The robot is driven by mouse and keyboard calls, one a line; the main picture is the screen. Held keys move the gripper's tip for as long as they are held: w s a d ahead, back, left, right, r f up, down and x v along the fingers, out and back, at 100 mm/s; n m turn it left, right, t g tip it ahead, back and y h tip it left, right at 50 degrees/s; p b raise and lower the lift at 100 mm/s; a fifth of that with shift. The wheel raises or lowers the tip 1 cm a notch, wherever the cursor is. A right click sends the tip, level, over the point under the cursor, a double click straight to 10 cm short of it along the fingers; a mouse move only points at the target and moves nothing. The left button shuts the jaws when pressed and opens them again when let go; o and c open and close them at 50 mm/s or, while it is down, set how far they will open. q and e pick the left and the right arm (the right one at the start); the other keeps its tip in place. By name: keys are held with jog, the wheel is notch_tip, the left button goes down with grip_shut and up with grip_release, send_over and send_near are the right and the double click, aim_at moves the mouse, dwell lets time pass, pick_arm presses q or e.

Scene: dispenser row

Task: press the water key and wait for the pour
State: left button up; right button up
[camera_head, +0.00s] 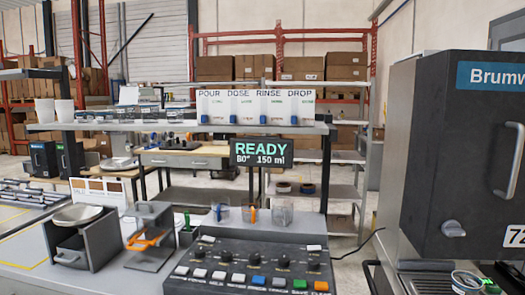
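A dark control panel (245,262) with a row of keys and several black knobs stands at the bottom centre. Its front row has white keys at the left, then a blue key (259,280), a pale key, a green key (300,284) and an orange key (321,287). The key labels are too small to read, so I cannot tell which is the water key. A display (261,152) above the panel reads READY, 80° and 150 ml. No pour is visible. Neither of my grippers is in view.
Behind the panel stand clear cups (282,213). A black Brumw... machine (457,160) fills the right side. A grey scale-like device (80,240) and a stand with an orange handle (150,237) are at the left. White POUR, DOSE, RINSE and DROP dispensers (256,107) line the shelf behind.

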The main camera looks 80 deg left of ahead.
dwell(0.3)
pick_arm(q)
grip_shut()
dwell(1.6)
